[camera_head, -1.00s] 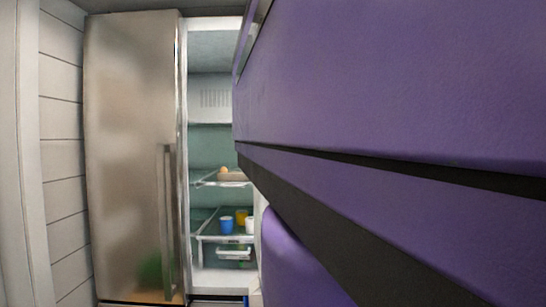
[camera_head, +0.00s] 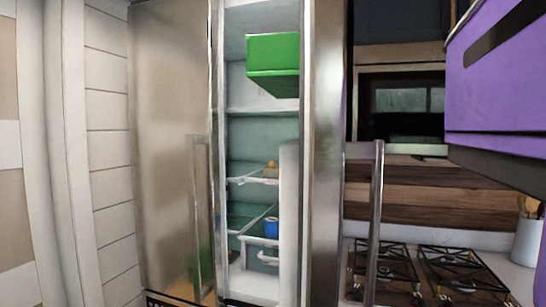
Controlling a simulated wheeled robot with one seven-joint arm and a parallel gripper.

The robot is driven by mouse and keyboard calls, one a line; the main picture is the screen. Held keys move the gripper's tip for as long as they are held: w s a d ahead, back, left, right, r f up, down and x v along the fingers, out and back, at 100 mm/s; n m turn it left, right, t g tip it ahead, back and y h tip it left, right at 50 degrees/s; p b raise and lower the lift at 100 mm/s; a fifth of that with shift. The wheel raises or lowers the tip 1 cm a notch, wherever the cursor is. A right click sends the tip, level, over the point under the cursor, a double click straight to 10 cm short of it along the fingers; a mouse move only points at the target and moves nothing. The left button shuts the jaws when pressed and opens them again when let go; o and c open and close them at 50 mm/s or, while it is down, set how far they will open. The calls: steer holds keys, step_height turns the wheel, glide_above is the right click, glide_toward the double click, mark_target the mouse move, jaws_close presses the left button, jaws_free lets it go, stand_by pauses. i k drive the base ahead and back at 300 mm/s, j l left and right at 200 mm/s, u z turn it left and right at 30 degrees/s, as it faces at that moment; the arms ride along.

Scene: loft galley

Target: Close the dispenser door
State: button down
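A tall steel refrigerator shows in the head view. Its left door (camera_head: 172,150) has a vertical handle (camera_head: 198,215) and covers the left side. Its right door (camera_head: 328,150) stands open, swung out and seen nearly edge-on, with a vertical handle (camera_head: 374,220) on its outer face. The lit interior shows between the two doors. No dispenser is visible on either door, so I cannot tell which one is the dispenser door. My gripper is out of view.
Inside are a green box (camera_head: 272,65) high up, glass shelves and a blue cup (camera_head: 271,228). To the right are a gas stove (camera_head: 420,272) and a white utensil pot (camera_head: 527,242). White plank wall (camera_head: 108,150) borders the left.

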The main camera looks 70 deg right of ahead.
mark_target(309, 65)
steer(key=k+l+z, duration=0.2)
steer(key=z, duration=0.25)
steer(key=k+l+z, duration=0.45)
steer(key=k+l+u, duration=0.25)
steer(key=k+u, duration=0.15)
